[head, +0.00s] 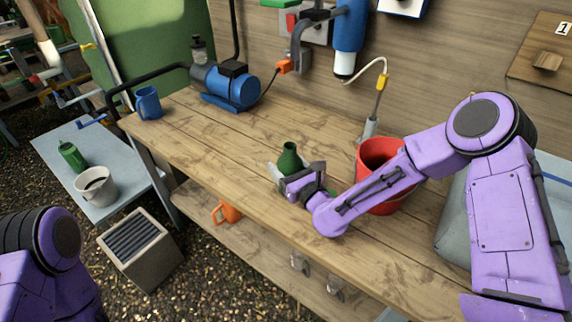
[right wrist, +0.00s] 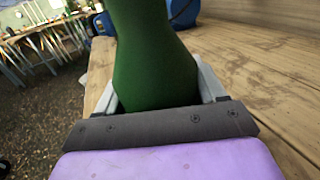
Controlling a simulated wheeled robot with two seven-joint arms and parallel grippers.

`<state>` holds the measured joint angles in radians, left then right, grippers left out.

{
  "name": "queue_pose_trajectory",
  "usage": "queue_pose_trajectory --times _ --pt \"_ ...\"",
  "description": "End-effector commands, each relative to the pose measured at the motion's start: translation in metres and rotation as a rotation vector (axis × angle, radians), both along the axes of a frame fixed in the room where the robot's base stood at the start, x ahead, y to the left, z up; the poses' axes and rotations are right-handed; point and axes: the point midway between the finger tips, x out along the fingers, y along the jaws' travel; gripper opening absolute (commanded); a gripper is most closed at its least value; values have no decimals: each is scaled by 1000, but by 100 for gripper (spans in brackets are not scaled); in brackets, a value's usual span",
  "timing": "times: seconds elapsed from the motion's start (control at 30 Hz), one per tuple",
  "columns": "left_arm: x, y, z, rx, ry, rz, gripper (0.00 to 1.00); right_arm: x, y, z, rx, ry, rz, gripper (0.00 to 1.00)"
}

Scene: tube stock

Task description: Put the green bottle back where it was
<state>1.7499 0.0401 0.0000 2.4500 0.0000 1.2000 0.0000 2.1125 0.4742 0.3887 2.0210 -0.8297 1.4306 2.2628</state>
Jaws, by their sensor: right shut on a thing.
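A dark green bottle (head: 289,158) is upright at the middle of the wooden workbench (head: 190,128). My right gripper (head: 283,177) is shut on it. In the right wrist view the green bottle (right wrist: 152,60) fills the middle, with a grey finger on each side. Its lower part is hidden behind the gripper, so I cannot tell whether it touches the bench top. My left gripper is out of view; only part of my left arm shows at the lower left of the head view.
A red bucket (head: 375,158) stands just right of the bottle, behind my right arm. A blue pump (head: 232,90) and blue mug (head: 148,103) are at the back left. A lower side table (head: 75,150) holds a green can (head: 72,156) and white pot (head: 96,187). Bench between mug and bottle is clear.

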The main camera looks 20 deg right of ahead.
Motion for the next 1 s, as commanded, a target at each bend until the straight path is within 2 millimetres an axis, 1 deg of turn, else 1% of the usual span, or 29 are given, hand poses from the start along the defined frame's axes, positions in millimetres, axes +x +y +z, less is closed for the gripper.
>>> queue_pose_trajectory --times 0.1,0.23,0.27,0.3,0.33,0.57,0.67,0.77,1.0 --pt "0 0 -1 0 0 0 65 0 0 0 0 -1 0 20" --pt "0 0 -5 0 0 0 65 0 0 -4 0 -1 0 20" --pt "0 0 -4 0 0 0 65 0 0 -4 0 0 0 76" --pt "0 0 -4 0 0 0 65 0 0 -3 -1 0 1 89" --pt "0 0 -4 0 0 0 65 0 0 -3 -1 0 1 95" --pt "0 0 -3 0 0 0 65 0 0 -3 -1 1 1 95" --pt "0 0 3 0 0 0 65 0 0 3 -1 0 1 95" --pt "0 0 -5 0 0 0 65 -15 -5 -2 1 2 0 95" --pt "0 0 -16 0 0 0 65 -75 -22 -2 4 2 -3 95"
